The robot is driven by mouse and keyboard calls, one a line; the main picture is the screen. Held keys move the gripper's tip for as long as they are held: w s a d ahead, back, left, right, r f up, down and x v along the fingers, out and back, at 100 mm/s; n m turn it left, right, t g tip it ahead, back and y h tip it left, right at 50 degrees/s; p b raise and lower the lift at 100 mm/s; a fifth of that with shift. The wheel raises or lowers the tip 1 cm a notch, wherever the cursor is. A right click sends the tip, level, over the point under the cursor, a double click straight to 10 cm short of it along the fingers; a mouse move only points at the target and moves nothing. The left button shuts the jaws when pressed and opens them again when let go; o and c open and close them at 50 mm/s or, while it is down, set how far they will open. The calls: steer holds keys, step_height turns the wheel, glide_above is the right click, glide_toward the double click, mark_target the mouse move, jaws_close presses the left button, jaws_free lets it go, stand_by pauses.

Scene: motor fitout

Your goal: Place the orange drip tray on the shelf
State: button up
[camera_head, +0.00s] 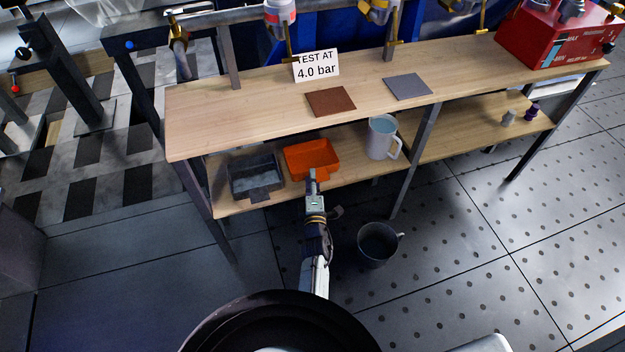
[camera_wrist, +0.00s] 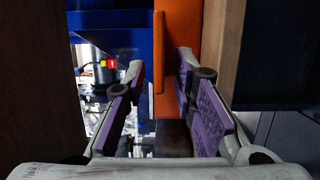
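The orange drip tray (camera_head: 312,158) is on the lower shelf board (camera_head: 352,162) of the bench, between a dark grey tray and a pale jug. It looks level. My gripper (camera_head: 313,176) is at the tray's front edge. In the wrist view the tray (camera_wrist: 180,45) stands upright in the picture, just beyond the fingers. The purple-padded fingers of my gripper (camera_wrist: 165,115) are spread apart. A dark block-like part lies between them, close to the right finger; I cannot tell whether it touches. The tray's front handle is mostly hidden in the head view.
The dark grey tray (camera_head: 255,178) is close on the left, the pale jug (camera_head: 381,138) close on the right. The upper board (camera_head: 235,105) hangs above. A bench leg (camera_head: 414,160) stands right of the jug. A dark bucket (camera_head: 378,245) is on the floor.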

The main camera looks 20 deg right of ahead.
steer(key=shift+r+p, duration=0.3)
steer(key=v, duration=0.7)
steer(key=shift+s, duration=0.25)
steer(key=shift+f, duration=0.15)
